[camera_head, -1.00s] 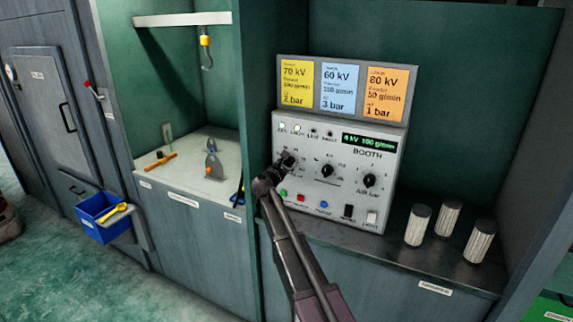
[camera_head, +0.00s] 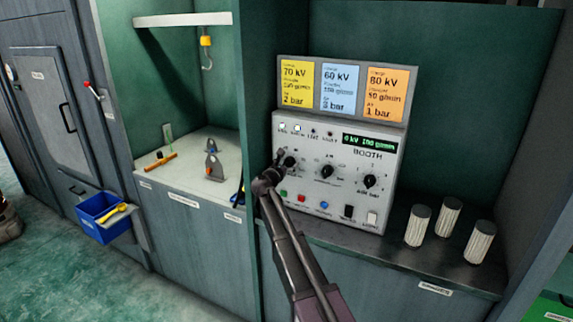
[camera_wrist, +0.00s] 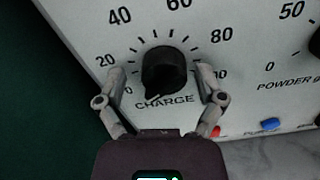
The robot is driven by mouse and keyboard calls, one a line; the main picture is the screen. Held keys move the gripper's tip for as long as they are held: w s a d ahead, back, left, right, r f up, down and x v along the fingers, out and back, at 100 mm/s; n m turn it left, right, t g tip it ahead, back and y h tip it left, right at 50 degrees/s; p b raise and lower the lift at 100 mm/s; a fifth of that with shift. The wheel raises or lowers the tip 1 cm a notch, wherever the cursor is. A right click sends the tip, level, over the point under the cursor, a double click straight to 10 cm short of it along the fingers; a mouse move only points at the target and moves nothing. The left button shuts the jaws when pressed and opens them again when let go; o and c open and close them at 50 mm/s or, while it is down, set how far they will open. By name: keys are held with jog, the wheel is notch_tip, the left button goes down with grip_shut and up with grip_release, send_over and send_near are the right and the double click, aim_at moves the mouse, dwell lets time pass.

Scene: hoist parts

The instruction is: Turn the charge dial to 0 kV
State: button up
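The charge dial (camera_wrist: 166,70) is a black knob on the white panel. It shows in the wrist view with its pale pointer mark turned to the lower left, towards the 0 of its scale. My gripper (camera_wrist: 161,76) is open, with one finger on each side of the dial and a visible gap to it. In the head view my gripper (camera_head: 277,161) is beside the charge dial (camera_head: 290,162), at the left of the booth control box (camera_head: 340,150). The green display (camera_head: 369,142) appears to read 0 kV and 100 g/min.
Two other dials (camera_head: 327,171) (camera_head: 370,180) sit to the right of the charge dial. Coloured buttons (camera_head: 324,205) run below them. Several grey ribbed cylinders (camera_head: 449,217) stand on the shelf at the right. A divider wall (camera_head: 262,90) is close at the left.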

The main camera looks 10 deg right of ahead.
jog(key=shift+s, duration=0.2)
jog(key=shift+s+a, duration=0.25)
jog(key=shift+s, duration=0.2)
jog(key=v, duration=1)
jog(key=shift+s+a, duration=0.25)
jog(key=shift+s, duration=0.05)
jog(key=s+d+f+m+g+y+p, duration=0.1)
jog(key=s+d+f+m+g+p, duration=0.1)
jog(key=s+d+f+m+g, duration=0.5)
jog(key=s+d+f+m+g+y+p, duration=0.2)
jog(key=s+d+m, duration=0.2)
jog(key=s+m, duration=0.6)
jog(key=s+a+f+m+g+y+p, duration=0.1)
jog(key=s+a+m+g+y, duration=0.1)
jog(key=s, duration=0.7)
jog(key=s+a+f+m+g+y+p, duration=0.1)
jog(key=s+a+f+m+g+y, duration=0.1)
jog(key=s+m+y, duration=0.3)
jog(key=s+m+g, duration=0.1)
jog(key=s+m, duration=0.1)
jog(key=s, duration=0.2)
jog(key=shift+s+f+m+g+y, duration=0.15)
jog(key=shift+f+m+g+y, duration=0.05)
jog(key=shift+m+g+y, duration=0.1)
